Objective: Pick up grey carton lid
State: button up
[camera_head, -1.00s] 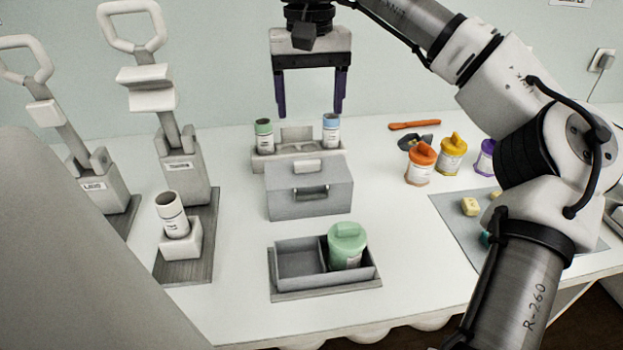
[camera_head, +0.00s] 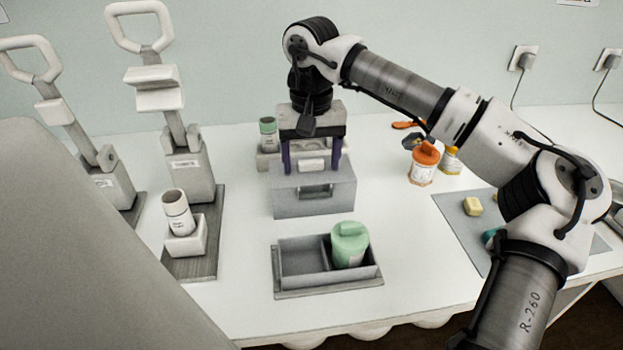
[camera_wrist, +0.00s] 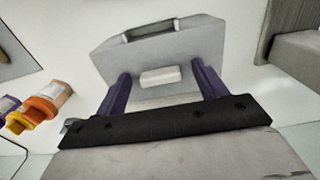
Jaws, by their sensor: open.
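The grey carton (camera_head: 313,202) stands mid-table with its lid (camera_head: 290,178) on top. A pale block-shaped knob (camera_head: 313,163) sits on the lid; it also shows in the wrist view (camera_wrist: 160,77). My gripper (camera_head: 311,170) points down over the lid, open, with one purple finger on each side of the knob. In the wrist view the knob lies between the fingertips (camera_wrist: 161,72) with gaps on both sides. I cannot tell whether the fingertips touch the lid.
In front stands a two-part grey tray (camera_head: 300,283) with a green-lidded jar (camera_head: 349,245) in its right compartment. Behind the carton is a rack with a green-capped bottle (camera_head: 268,134). Two lever presses (camera_head: 184,170) stand left. An orange jar (camera_head: 423,164) stands right.

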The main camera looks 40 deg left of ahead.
jog(key=c, duration=1.3)
jog(key=shift+r, duration=0.15)
